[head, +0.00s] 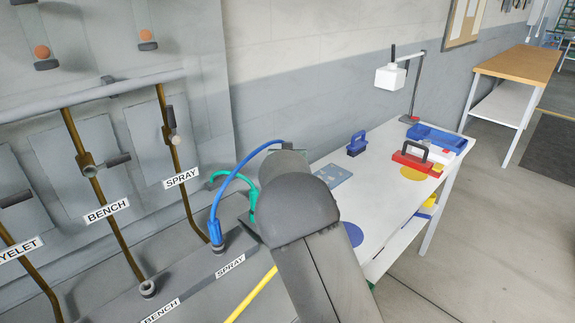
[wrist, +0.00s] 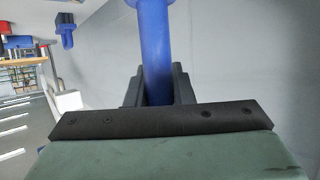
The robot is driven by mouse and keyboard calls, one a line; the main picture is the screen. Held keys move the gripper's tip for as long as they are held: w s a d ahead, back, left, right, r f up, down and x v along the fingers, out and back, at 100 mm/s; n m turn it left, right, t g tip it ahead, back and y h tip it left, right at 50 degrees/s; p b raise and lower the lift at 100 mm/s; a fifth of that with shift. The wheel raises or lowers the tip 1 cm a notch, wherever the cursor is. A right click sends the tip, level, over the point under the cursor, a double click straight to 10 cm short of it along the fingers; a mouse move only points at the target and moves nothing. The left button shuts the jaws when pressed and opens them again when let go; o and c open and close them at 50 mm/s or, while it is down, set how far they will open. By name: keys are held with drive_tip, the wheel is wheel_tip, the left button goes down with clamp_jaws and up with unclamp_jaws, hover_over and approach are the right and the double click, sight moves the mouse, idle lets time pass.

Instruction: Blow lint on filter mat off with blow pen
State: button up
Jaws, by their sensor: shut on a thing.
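My gripper (wrist: 158,88) is shut on a blue cylinder, which I take to be the blow pen (wrist: 157,45). The pen runs up out of the top of the wrist view. In the head view, my arm hides the gripper and the pen. A blue hose (head: 232,187) arches from a floor-side connector to behind my arm. A flat grey-blue plate (head: 333,175) with small marks lies on the white table, just right of my arm. It may be the filter mat; I cannot make out lint on it.
On the white table (head: 385,205) stand a blue handled block (head: 357,143), a red handled block (head: 411,160), a blue tray (head: 436,136) and a lamp (head: 390,77). Valve panels (head: 90,160) line the left wall.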

wheel_tip(320, 180, up, 14)
drive_tip(key=p, duration=0.5)
idle(0.6)
